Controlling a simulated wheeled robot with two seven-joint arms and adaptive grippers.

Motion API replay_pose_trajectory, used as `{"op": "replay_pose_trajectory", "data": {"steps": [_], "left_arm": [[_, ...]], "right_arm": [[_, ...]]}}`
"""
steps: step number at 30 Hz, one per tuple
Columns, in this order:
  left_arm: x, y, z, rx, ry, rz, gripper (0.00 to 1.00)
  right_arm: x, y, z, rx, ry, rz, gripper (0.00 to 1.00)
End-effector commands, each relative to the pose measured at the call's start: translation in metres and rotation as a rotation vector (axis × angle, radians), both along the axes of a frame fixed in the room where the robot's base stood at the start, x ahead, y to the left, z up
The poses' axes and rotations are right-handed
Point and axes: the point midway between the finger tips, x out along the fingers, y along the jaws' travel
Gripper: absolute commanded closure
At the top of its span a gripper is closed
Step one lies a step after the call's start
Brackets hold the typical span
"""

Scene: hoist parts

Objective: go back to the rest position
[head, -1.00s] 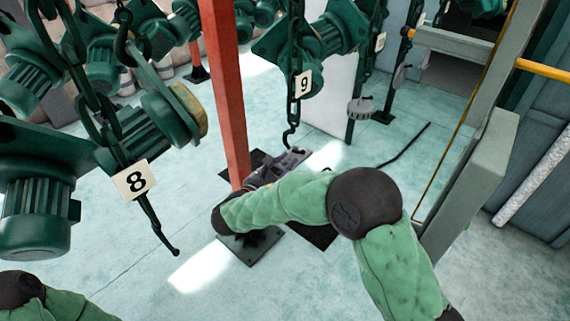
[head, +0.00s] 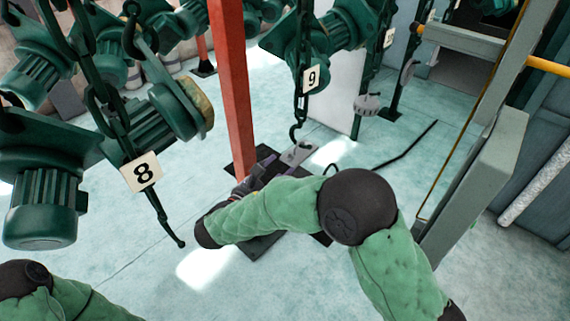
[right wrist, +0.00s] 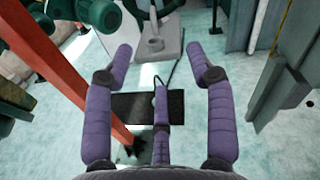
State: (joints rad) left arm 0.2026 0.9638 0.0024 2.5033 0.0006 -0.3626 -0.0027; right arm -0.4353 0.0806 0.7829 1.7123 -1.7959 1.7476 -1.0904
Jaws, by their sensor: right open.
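My right gripper (head: 262,170) is partly hidden behind my right forearm in the head view. A grey metal plate with a hole (head: 297,153) is just beyond the gripper, at the hook (head: 296,135) under the number 9 hoist (head: 313,78). The plate (right wrist: 158,45) is also ahead of the fingertips in the right wrist view, and the hook appears to pass through its hole. My left arm shows at the lower left; its gripper is out of view.
A red post (head: 231,90) stands close to the left of my right gripper. The number 8 hoist (head: 140,172) and its hook hang at the left. A grey frame with a yellow bar (head: 548,66) stands at the right.

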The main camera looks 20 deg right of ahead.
Motion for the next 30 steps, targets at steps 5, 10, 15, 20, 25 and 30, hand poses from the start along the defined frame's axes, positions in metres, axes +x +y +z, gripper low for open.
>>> {"op": "replay_pose_trajectory", "data": {"steps": [5,10,15,20,25,30], "left_arm": [[0.000,0.000,0.000,0.000,0.000,0.000,0.60],[0.000,0.000,-0.001,0.000,0.000,0.000,0.60],[0.000,0.000,-0.011,0.000,0.000,0.000,0.60],[0.000,0.000,-0.026,0.000,0.000,0.000,0.60],[0.000,0.000,-0.041,0.000,0.000,0.000,0.60],[0.000,0.000,-0.059,0.000,0.000,0.000,0.60]], "right_arm": [[-0.005,0.009,0.000,0.000,0.001,0.000,0.44],[-0.006,0.008,-0.008,0.013,0.013,-0.002,0.44],[-0.011,-0.001,-0.071,0.146,0.100,-0.029,0.44],[-0.036,-0.008,-0.171,0.390,0.217,-0.117,0.44],[-0.084,-0.001,-0.272,0.684,0.298,-0.287,0.44],[-0.146,0.026,-0.362,0.998,0.312,-0.558,0.44]]}}
